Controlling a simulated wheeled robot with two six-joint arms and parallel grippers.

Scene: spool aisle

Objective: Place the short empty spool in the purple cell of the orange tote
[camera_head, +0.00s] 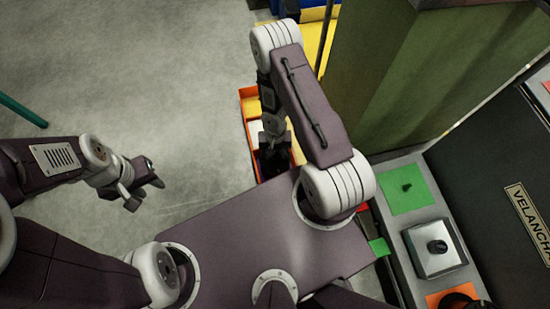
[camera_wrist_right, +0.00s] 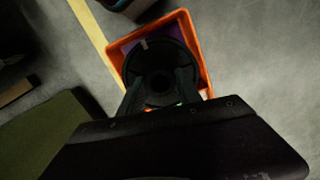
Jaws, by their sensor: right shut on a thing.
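My right gripper (camera_wrist_right: 160,92) is shut on a dark spool (camera_wrist_right: 158,52), seen end-on with a round flange and a central hub; no winding shows on it. The spool is over the orange tote (camera_wrist_right: 202,58). A purple cell (camera_wrist_right: 128,45) shows past the flange at the tote's upper left, partly covered by the spool. I cannot tell how high the spool is above the tote floor. In the head view the tote (camera_head: 247,118) stands beyond my base, largely hidden by my right arm. My left gripper (camera_head: 146,194) is open and empty over bare floor, left of the tote.
A green cabinet (camera_head: 395,85) stands right of my right arm. A bench at the right bears a green pad (camera_head: 408,200) and a grey pad (camera_head: 437,262), each with a dark item. A teal bar (camera_head: 22,111) is at the far left. Floor left of the tote is clear.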

